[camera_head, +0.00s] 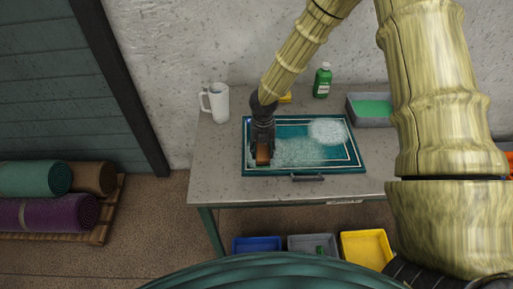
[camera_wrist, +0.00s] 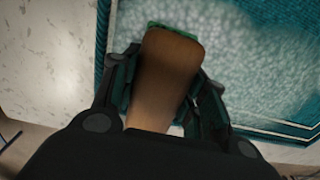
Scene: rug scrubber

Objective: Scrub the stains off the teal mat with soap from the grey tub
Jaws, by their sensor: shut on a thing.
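The teal mat (camera_head: 352,167) lies flat on the table with white border lines. White foam covers much of its middle, with a thicker round patch (camera_head: 327,131) at the upper right. My gripper (camera_head: 262,153) is over the mat's left part, shut on a brown wooden-backed brush (camera_wrist: 165,75). A green edge shows at the brush's far end in the wrist view; its underside is hidden, and I cannot tell whether it touches the mat. The grey tub (camera_head: 357,118) with green liquid stands at the back right, partly behind my arm. Any stains under the foam are hidden.
On the grey table (camera_head: 216,170), a white pitcher (camera_head: 217,102) stands back left. A green bottle (camera_head: 322,80) and a yellow item (camera_head: 286,97) stand behind the mat. Blue, grey and yellow bins (camera_head: 366,248) are below. Rolled rugs (camera_head: 45,213) lie at left.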

